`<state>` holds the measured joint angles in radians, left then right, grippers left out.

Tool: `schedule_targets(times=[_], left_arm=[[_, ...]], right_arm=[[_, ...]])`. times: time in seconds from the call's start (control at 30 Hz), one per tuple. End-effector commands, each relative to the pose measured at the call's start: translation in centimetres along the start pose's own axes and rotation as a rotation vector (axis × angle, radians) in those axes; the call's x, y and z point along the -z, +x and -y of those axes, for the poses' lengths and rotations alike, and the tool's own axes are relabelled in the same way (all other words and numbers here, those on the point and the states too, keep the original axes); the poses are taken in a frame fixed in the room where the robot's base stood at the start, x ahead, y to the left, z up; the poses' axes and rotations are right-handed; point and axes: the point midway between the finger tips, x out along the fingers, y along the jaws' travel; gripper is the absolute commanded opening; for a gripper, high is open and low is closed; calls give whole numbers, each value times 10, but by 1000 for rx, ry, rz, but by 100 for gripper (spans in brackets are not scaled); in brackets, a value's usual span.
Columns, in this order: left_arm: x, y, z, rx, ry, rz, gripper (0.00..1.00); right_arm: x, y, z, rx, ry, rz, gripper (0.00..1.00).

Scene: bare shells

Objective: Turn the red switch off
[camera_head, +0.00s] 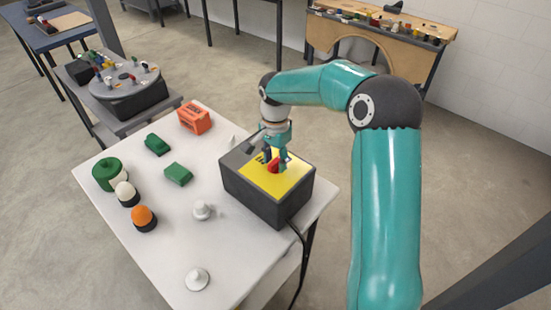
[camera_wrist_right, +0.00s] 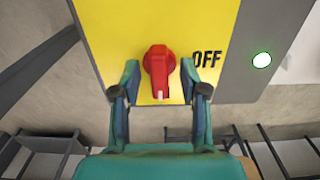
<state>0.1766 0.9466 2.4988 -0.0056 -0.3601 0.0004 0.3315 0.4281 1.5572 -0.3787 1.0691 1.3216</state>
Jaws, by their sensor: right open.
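The red switch (camera_head: 272,166) is a rotary knob on the yellow plate (camera_head: 291,180) of a dark grey box (camera_head: 255,198) at the table's right end. In the wrist view the red switch (camera_wrist_right: 158,62) has its white-tipped handle pointing down, while the black OFF label (camera_wrist_right: 207,60) is to its right. A round green lamp (camera_wrist_right: 262,60) glows on the grey panel further right. My right gripper (camera_head: 277,159) is over the plate. In the wrist view its open fingers (camera_wrist_right: 160,82) stand either side of the handle, with gaps visible. My left gripper is not in view.
The white table (camera_head: 165,245) also carries an orange block (camera_head: 195,118), green blocks (camera_head: 178,174), a green ring (camera_head: 107,174), egg-shaped pieces (camera_head: 143,217) and white pieces (camera_head: 197,279). A black cable hangs from the box. Another bench (camera_head: 390,35) stands behind.

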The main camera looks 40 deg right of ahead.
Motion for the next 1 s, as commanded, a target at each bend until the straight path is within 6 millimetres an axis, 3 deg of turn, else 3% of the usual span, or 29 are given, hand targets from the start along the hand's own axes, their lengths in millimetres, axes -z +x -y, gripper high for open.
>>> schedule_targets(times=[0.13, 0.3, 0.4, 0.77, 1.0], left_arm=[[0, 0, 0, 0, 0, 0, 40], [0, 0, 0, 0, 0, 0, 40], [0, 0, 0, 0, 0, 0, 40], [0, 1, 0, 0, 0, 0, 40], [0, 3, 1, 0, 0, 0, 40]], right_arm=[[0, 0, 0, 0, 0, 0, 40], [0, 0, 0, 0, 0, 0, 12], [0, 0, 0, 0, 0, 0, 0], [0, 0, 0, 1, -24, 0, 0], [0, 0, 0, 2, -128, 0, 0]])
